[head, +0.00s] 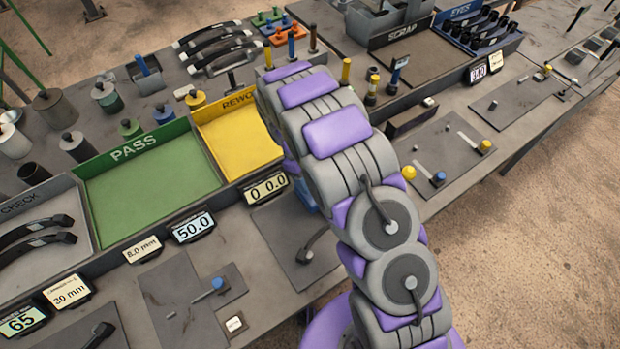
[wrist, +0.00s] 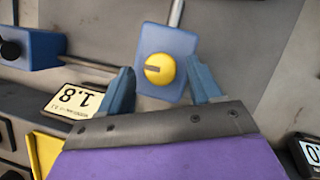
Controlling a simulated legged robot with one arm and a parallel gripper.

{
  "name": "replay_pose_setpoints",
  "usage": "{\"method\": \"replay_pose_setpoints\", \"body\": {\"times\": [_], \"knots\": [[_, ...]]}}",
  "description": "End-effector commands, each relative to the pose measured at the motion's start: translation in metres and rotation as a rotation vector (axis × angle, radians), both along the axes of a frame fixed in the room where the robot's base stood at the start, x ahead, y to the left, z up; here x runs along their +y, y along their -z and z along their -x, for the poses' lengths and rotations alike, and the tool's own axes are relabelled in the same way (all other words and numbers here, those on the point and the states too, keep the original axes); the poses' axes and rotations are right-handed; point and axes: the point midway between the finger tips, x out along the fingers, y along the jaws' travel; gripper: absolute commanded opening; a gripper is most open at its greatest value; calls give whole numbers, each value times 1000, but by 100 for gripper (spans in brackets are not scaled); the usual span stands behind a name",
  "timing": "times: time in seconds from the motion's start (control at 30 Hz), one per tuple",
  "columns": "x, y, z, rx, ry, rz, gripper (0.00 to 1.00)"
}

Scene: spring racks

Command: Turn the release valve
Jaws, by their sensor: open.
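A round yellow knob (wrist: 160,69) with a dark slot sits on a blue block (wrist: 166,42) in the wrist view; it looks like the release valve, though no label on it shows. A metal rod runs from the block's top edge. My gripper (wrist: 161,66) is open, with one blue-grey finger at each side of the block's lower part. The knob lies between the fingertips; I cannot tell whether they touch the block. In the head view, my arm hides my gripper and this knob.
In the wrist view, another blue block (wrist: 30,49) and an upside-down display (wrist: 74,101) lie at left. In the head view, the green PASS tray (head: 150,190), yellow tray (head: 238,143) and SCRAP bin (head: 400,33) crowd the bench. Sand is clear at lower right.

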Motion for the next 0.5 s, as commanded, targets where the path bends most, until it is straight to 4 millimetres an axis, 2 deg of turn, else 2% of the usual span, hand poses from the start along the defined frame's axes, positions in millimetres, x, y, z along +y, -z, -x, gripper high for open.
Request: {"method": "replay_pose_setpoints", "body": {"times": [0.17,0.5], "knots": [[10,-28,-6,-1,-1,-1,64],[37,-99,-25,-6,-2,-3,64]]}}
